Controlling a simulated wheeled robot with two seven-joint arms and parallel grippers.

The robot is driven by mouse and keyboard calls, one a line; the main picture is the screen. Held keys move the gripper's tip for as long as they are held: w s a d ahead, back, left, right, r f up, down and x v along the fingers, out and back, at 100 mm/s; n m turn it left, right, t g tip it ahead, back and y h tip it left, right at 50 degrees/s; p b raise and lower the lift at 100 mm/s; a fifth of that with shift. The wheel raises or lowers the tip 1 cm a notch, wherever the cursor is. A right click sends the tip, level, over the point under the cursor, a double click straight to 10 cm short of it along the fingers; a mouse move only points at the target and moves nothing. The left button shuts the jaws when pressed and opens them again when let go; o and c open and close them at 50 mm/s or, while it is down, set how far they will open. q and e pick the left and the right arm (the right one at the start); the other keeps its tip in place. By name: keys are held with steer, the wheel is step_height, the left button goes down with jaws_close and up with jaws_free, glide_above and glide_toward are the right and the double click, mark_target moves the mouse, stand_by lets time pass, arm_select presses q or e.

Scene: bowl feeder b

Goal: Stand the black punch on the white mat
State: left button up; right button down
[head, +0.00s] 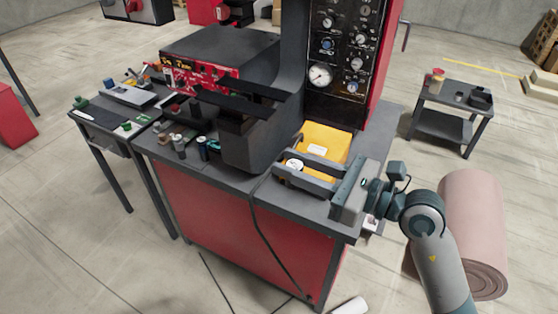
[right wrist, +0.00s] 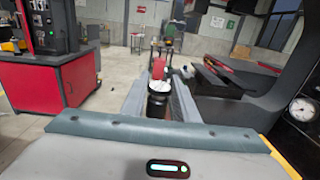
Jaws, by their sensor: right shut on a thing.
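My right gripper (head: 290,161) reaches in from the right above the bench top, its two long grey fingers pointing left. It is shut on a dark upright cylinder with a white top, which I take to be the black punch (head: 294,164). In the right wrist view the punch (right wrist: 157,104) stands between the fingers (right wrist: 158,98); its lower end is hidden. A small white patch (head: 127,129) with green on it lies on the left side table; I cannot tell whether it is the white mat. My left gripper is not in view.
The dark press frame (head: 262,145) rises just left of the fingers, with a gauge panel (head: 345,50) behind. Several small parts (head: 180,145) crowd the bench's left end. A small grey cart (head: 447,122) stands right.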

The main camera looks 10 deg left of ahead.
steer(key=d+f+m+t+h, duration=0.4)
steer(key=d+f, duration=0.1)
steer(key=d, duration=0.7)
steer(key=s+d+f+m+t+h, duration=0.1)
steer(key=d+f+m+t+h, duration=0.2)
steer(key=d, duration=0.8)
step_height(320, 180, down, 2)
steer(key=shift+s+d+f+m+t+h, duration=0.15)
steer(key=shift+d+m+t+h, duration=0.25)
steer(key=shift+t, duration=0.6)
